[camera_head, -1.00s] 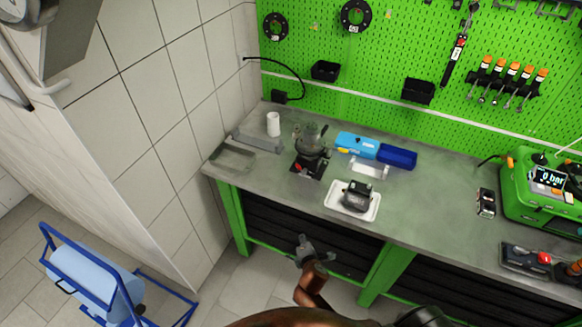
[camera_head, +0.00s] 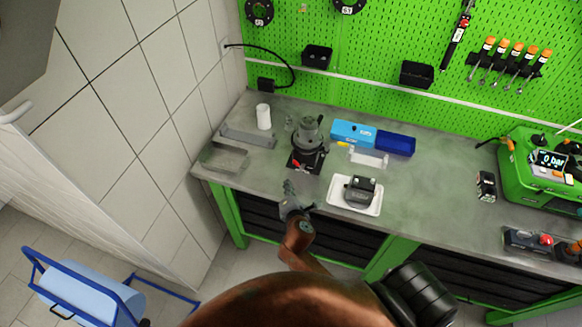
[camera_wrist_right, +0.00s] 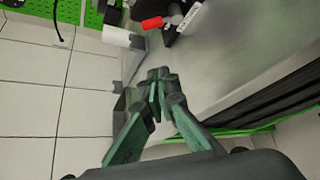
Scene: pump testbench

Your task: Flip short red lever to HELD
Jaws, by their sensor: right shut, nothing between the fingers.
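The short red lever (camera_head: 297,164) is a small red piece at the front left of a dark device (camera_head: 308,138) on a black base, standing on the bench. In the right wrist view, the red lever (camera_wrist_right: 152,23) shows near the top, just beyond my fingertips. My right gripper (camera_head: 289,186) is at the bench's front edge, in front of and below the lever, apart from it. Its fingers come together with nothing between them, as the right wrist view shows (camera_wrist_right: 158,76). Any HELD marking is too small to read. My left gripper is not in view.
A white tray (camera_head: 332,198) with a dark part stands right of the gripper. A grey tray (camera_head: 213,165) and a white cylinder (camera_head: 263,116) are left of the device. Blue boxes (camera_head: 395,145) lie behind.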

